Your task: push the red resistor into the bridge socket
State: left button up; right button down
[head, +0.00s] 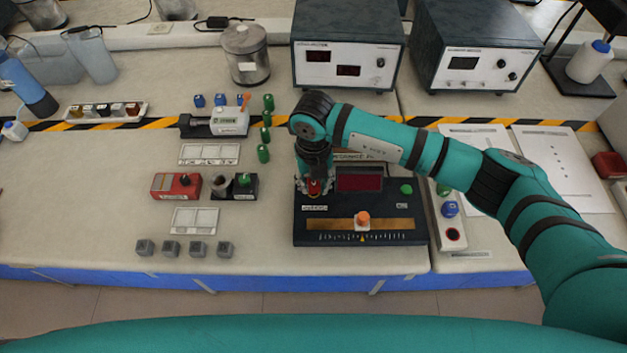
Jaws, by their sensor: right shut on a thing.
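The dark bridge instrument (361,240) lies on the bench right of centre, with a dark red display, a green knob and an orange slider on a brass strip. My right gripper (314,192) points down over its left part. It is shut on a small red piece, the red resistor (314,187), of which only a little shows between the fingers. The bridge socket is hidden under the gripper, so I cannot tell whether the resistor touches it or is inside it. My left gripper is not in view.
A red box (176,186) and several grey cubes (171,248) sit on the left. Green pieces (263,153) stand just left of my right arm. A grey panel with a blue knob (449,209) is right of the bridge. Two dark instruments (346,45) stand behind.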

jog(key=shift+f+b, duration=0.5)
jog(key=shift+f, duration=0.1)
jog(key=shift+r, duration=0.1)
jog(key=c, duration=1)
grip_release()
jog(key=shift+o, duration=0.6)
jog(key=o, duration=0.3)
jog(key=shift+r+p, duration=1.95)
jog(key=shift+r, duration=1.35)
jog(key=shift+f, duration=0.1)
